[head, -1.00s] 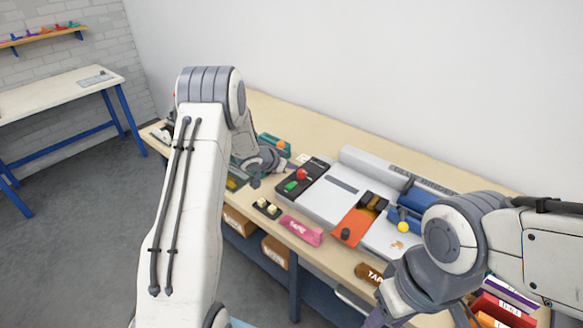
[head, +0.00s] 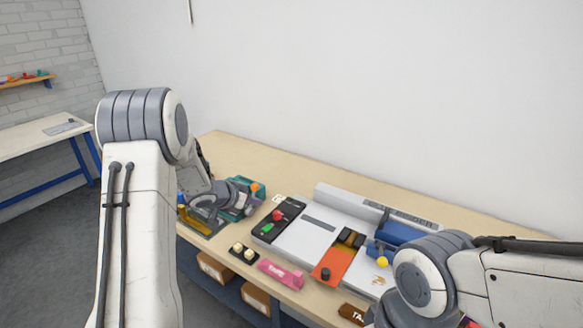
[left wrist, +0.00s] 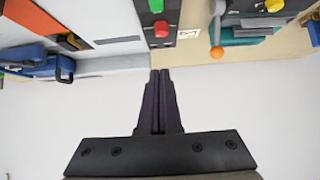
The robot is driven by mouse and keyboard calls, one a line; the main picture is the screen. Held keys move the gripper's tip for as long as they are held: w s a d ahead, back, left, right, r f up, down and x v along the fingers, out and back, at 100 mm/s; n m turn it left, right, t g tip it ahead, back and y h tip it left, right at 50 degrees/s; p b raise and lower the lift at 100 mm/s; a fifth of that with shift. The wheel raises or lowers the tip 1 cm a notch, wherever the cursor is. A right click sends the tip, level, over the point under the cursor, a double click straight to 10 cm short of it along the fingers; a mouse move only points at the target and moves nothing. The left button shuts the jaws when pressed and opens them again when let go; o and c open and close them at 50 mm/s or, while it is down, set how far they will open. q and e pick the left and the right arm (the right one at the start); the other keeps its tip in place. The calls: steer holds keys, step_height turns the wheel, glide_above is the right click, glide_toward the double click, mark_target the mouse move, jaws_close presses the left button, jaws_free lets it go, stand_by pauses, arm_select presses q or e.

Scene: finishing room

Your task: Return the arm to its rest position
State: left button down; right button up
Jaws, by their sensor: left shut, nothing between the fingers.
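My left arm comes in from the left, with its grey elbow high. My left gripper (head: 250,207) is over the left part of the workbench (head: 238,145), near a teal device with an orange knob (head: 255,187). My right arm (head: 425,270) is at the lower right. Its gripper is below the picture edge.
On the bench stand a white machine (head: 305,240) with a black panel holding red and green buttons (head: 278,222), an orange plate (head: 333,265) and a blue part (head: 395,235). A pink pouch (head: 281,274) lies at the front edge. The bench's back strip is clear.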

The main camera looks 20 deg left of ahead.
arm_select(q)
steer(key=s+d+r+g+y, duration=0.1)
steer(key=s+d+r, duration=0.25)
steer(key=d, duration=0.35)
steer(key=s+d+r+y, duration=0.2)
steer(key=s+d+r, duration=0.15)
steer(key=d, duration=0.25)
steer(key=s+d+m+g, duration=0.1)
steer(key=s+d+g, duration=0.1)
steer(key=s, duration=0.9)
steer(key=s+d+m+g, duration=0.1)
steer(key=s+d+g, duration=0.2)
steer(key=s, duration=0.8)
steer(key=s+d+m+g, duration=0.1)
steer(key=s+d+g, duration=0.2)
steer(key=s+d, duration=0.3)
steer(key=s, duration=0.5)
steer(key=shift+r+m+h, duration=0.3)
steer(key=shift+h, duration=0.1)
